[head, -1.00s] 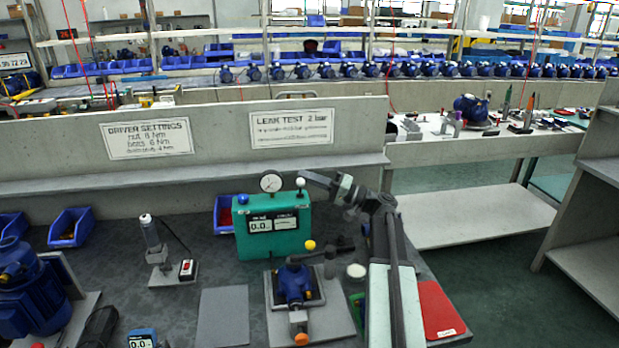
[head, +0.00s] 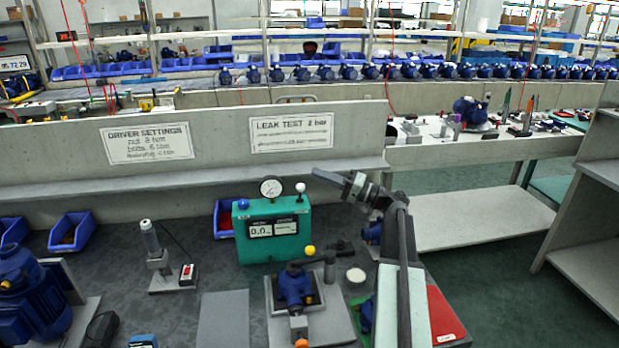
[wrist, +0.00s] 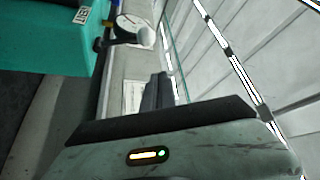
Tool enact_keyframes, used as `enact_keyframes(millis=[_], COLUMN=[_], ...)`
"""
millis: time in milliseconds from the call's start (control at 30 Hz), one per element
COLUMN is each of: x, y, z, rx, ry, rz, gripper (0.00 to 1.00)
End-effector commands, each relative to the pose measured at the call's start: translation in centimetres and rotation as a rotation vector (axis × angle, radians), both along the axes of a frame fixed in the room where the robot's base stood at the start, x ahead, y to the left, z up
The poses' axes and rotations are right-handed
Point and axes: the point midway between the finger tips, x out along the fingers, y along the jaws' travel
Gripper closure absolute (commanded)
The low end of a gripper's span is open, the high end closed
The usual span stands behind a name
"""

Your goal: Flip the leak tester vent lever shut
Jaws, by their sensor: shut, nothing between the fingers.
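The leak tester is a green box (head: 272,245) with a round gauge (head: 271,188) and a display reading 0.0. Its vent lever (head: 300,188) has a white ball knob and stands roughly upright on the top right of the box. My gripper (head: 316,173) is shut and empty, just right of and above the knob, apart from it. In the wrist view the shut fingers (wrist: 157,92) point toward the lever knob (wrist: 147,37), with a gap between. The green box (wrist: 45,38) shows at the upper left there.
In front of the tester, a blue pump part (head: 295,285) with a yellow-knobbed clamp sits on a plate. A low wall with signs (head: 291,132) stands behind. A blue bin (head: 223,218) is left of the tester, and a red tray (head: 442,317) lies right of my arm.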

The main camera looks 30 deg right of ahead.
Motion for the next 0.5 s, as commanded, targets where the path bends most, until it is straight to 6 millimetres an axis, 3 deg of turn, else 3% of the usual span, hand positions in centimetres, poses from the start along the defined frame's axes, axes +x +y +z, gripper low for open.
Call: enact_keyframes(millis=[33, 200, 500], x=[-0.9, -3.1, -4.4], y=[-1.0, -3.3, -4.7], z=[-0.9, -1.8, -2.1], rx=[0.0, 0.001, 0.002], ry=[0.0, -0.001, 0.0], rz=[-0.003, -0.003, 0.0], gripper=[1.0, 1.0, 1.0])
